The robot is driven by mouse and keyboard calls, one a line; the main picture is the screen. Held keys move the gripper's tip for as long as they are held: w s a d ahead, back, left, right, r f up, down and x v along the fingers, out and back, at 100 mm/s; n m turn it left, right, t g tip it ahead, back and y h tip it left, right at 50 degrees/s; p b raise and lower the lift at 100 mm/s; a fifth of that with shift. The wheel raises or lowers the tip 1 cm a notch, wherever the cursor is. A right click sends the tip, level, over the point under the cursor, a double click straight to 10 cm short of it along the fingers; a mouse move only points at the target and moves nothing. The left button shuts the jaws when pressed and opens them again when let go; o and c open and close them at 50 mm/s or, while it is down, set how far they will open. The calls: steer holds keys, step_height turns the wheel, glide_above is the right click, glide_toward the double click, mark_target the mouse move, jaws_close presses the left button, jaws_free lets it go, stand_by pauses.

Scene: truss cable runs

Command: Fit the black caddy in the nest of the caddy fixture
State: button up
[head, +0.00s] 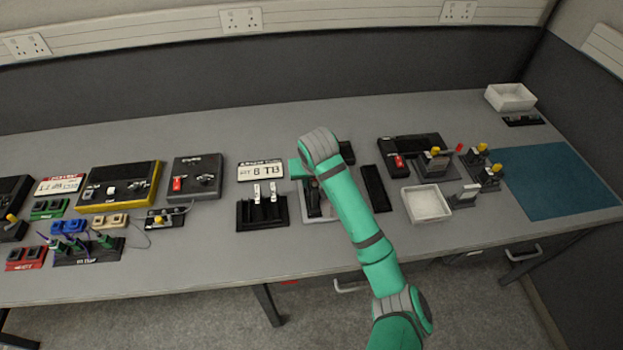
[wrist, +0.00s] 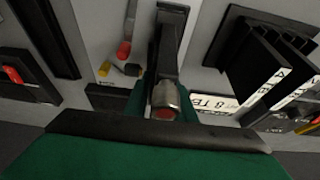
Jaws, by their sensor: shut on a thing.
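My gripper (wrist: 162,100) has its green fingers closed on a dark piece, which I take to be the black caddy (wrist: 171,35). A grey cylinder with a red end shows between the fingers. The caddy extends away from the fingers over the pale plate of the caddy fixture (wrist: 100,25). In the head view, a black piece (head: 313,198) shows over the pale fixture plate (head: 318,215), beside my arm. My arm hides much of the fixture there. I cannot tell whether the caddy touches the nest or is above it.
A black rack with white-labelled units (head: 262,212) stands left of the fixture, with an "8 TB" plate (head: 261,170) behind it. A long black tray (head: 376,188) and a white bin (head: 426,204) lie to the right. A teal mat (head: 558,180) is clear at far right.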

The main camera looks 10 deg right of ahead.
steer(key=shift+f, duration=0.45)
stand_by(0.7)
steer(key=o, duration=1.1)
steer(key=shift+o, duration=0.5)
steer(key=shift+o, duration=1)
steer(key=shift+r, duration=3.75)
steer(key=shift+a, duration=0.15)
